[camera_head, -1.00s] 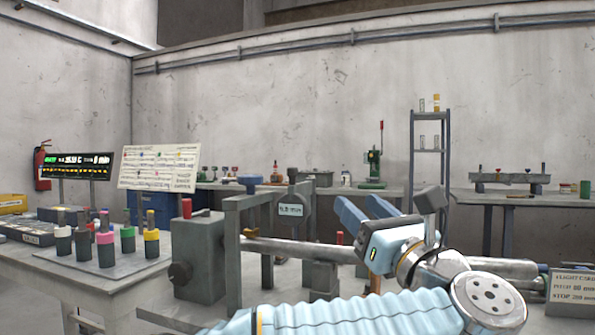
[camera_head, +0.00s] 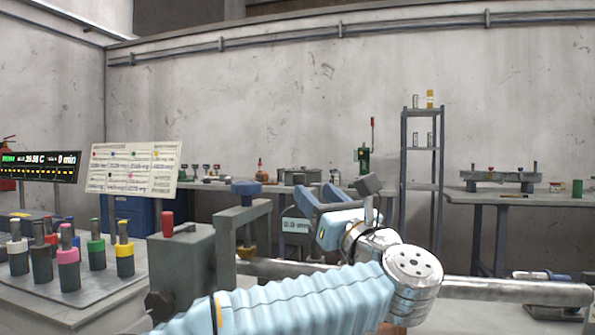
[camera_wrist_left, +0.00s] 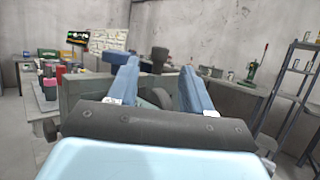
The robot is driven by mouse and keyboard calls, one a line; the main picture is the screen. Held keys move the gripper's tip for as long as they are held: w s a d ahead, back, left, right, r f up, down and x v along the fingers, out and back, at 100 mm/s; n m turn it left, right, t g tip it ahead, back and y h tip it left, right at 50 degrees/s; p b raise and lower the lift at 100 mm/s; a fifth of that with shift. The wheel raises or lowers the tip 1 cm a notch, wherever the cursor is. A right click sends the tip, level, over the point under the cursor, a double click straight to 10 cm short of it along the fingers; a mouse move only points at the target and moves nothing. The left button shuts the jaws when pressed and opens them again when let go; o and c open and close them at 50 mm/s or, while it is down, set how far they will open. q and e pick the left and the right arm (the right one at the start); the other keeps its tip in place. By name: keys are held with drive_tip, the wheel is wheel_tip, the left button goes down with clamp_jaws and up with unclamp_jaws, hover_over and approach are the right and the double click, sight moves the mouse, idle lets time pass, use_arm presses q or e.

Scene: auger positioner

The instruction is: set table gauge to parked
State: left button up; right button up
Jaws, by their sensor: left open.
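A small gauge (camera_head: 296,225) with a pale digital readout hangs by the grey frame, right of the grey block. My left gripper (camera_head: 320,196) is open, with its two blue fingers in front of and above the gauge, covering part of it. I cannot tell whether they touch it. In the left wrist view the open fingers (camera_wrist_left: 158,75) point away, with a dark knob-like part (camera_wrist_left: 160,54) between their tips, farther off. No thing is held between the fingers. My right gripper is not in view.
A grey block with a red knob (camera_head: 167,223) and a frame with a blue knob (camera_head: 245,187) stand left of my gripper. A long metal tube (camera_head: 500,290) runs to the right. Several coloured pegs (camera_head: 96,250) stand on the left table. A shelf rack (camera_head: 422,185) stands behind.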

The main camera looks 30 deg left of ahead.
sight(302, 180)
use_arm(q)
drive_tip(key=p+x, duration=0.2)
drive_tip(key=x, duration=0.5)
drive_tip(key=shift+w+a+r, duration=0.15)
drive_tip(key=shift+a+r, duration=0.05)
drive_tip(key=shift+a, duration=0.05)
clamp_jaws()
